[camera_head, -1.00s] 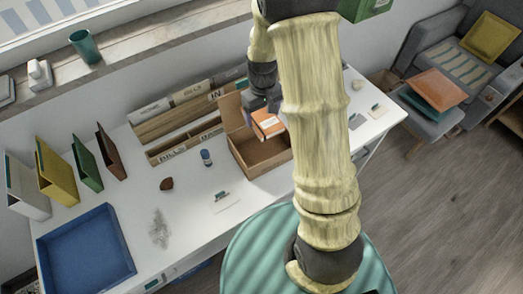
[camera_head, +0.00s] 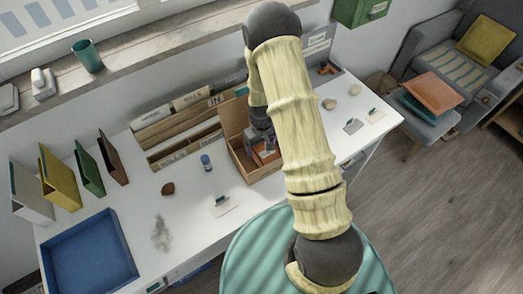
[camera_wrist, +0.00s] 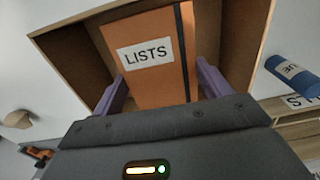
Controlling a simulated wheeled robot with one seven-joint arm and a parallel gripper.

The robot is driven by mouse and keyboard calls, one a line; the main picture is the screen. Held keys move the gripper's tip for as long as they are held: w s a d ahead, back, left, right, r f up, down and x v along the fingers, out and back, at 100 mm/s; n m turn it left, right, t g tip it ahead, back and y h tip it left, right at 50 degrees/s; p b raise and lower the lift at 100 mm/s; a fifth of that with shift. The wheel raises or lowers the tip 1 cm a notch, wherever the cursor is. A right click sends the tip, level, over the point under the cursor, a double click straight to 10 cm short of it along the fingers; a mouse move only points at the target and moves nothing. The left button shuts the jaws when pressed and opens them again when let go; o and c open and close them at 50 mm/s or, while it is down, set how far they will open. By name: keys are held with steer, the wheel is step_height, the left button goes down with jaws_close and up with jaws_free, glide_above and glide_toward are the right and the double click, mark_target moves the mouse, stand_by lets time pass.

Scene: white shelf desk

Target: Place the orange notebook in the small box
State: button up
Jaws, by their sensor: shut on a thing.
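The orange notebook (camera_wrist: 155,75) has a white label reading "LISTS" and a dark band along one side. It is between the purple fingers of my gripper (camera_wrist: 157,88), which is shut on it. In the head view the notebook (camera_head: 266,153) is inside the open brown box (camera_head: 242,162), low between its walls. In the wrist view the box (camera_wrist: 238,50) surrounds the notebook's far part. My gripper and arm hide part of the box in the head view. Whether the notebook touches the box floor cannot be told.
A wooden file organizer (camera_head: 180,130) stands behind and left of the box. A blue cylinder (camera_head: 206,162), a brown stone (camera_head: 168,188) and a card (camera_head: 222,205) lie to the left. A blue tray (camera_head: 88,258) is at the desk's front left.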

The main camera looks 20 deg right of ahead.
mark_target(261, 148)
steer(key=shift+f+p, duration=0.45)
steer(key=shift+f, duration=1.65)
steer(key=shift+f, duration=0.2)
steer(key=o, duration=1.1)
steer(key=shift+r, duration=0.2)
step_height(261, 148, up, 12)
steer(key=b, duration=0.2)
steer(key=shift+b, duration=0.3)
